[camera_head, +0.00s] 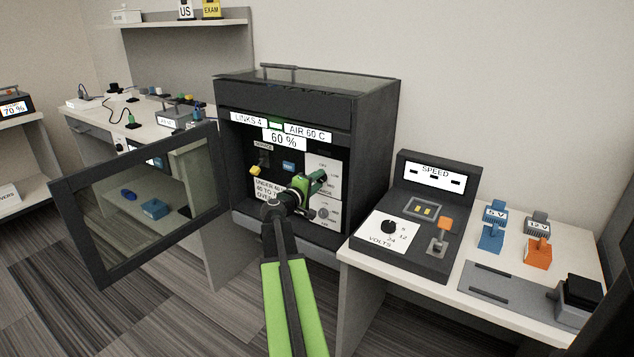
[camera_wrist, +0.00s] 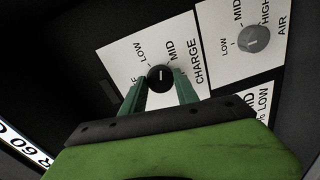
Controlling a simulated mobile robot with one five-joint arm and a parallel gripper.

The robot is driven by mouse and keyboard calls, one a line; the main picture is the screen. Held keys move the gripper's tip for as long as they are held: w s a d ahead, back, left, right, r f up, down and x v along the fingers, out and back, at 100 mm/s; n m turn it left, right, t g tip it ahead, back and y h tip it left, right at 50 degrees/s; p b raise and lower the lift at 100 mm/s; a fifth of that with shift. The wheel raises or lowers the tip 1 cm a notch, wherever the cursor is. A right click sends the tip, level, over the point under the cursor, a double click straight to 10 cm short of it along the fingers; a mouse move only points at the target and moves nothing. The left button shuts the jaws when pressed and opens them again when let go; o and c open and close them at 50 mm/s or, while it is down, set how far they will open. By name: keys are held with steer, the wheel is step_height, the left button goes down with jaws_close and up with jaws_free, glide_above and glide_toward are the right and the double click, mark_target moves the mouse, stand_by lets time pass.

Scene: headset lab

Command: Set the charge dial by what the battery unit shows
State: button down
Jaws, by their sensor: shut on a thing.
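My gripper (camera_head: 312,183) reaches into the open dark cabinet (camera_head: 352,100). In the wrist view its green fingers (camera_wrist: 160,92) are shut on the black charge dial (camera_wrist: 161,77), one on each side. The dial's white line stands upright in that view, on the side of the LOW and MID marks; which mark it meets is hard to tell. The word at the far left is partly covered by a finger. In the head view the gripper hides this dial. A 60 % display (camera_head: 284,140) shows in the cabinet, below LINKS 4 and AIR 60 C labels.
The air dial (camera_wrist: 252,40) is beside the charge panel. A rule card (camera_head: 268,188) is partly hidden by my arm. The cabinet's glass door (camera_head: 100,270) stands open at left. A speed unit (camera_head: 438,175) and blue and orange parts stand on the right table (camera_head: 350,252).

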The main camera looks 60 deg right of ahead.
steer(key=shift+s, duration=0.1)
steer(key=c, duration=0.9)
jaws_free()
